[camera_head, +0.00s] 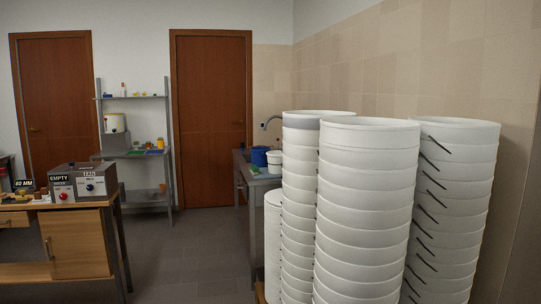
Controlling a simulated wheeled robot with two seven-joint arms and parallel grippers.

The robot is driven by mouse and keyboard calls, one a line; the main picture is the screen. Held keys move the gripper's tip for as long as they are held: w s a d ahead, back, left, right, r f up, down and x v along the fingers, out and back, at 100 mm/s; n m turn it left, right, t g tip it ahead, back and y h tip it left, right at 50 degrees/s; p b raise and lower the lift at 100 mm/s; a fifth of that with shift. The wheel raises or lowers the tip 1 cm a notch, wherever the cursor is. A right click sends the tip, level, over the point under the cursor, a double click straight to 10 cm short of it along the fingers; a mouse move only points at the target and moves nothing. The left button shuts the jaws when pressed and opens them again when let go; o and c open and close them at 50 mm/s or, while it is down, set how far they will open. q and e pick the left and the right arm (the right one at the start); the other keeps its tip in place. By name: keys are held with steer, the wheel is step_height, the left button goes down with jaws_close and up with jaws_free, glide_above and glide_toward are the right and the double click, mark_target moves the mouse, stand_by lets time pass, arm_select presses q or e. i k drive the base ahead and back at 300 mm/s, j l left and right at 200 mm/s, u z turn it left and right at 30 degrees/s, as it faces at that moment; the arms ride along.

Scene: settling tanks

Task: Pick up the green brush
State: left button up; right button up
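I cannot clearly make out a green brush. A small green item (135,153) lies on the middle board of the grey metal shelf (150,155) against the back wall, but it is too small to tell what it is. Neither of my grippers shows in the head view.
Tall stacks of white buckets (367,190) fill the right foreground. Behind them stands a grey sink table (262,178) with a blue bucket (259,156). A wooden desk (80,255) with a control box (83,184) stands at left. The tiled floor (190,260) between is clear.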

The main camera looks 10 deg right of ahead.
mark_target(255, 169)
steer(key=u, duration=0.3)
steer(key=i, duration=5.6)
steer(key=i+z, duration=0.1)
steer(key=z, duration=0.2)
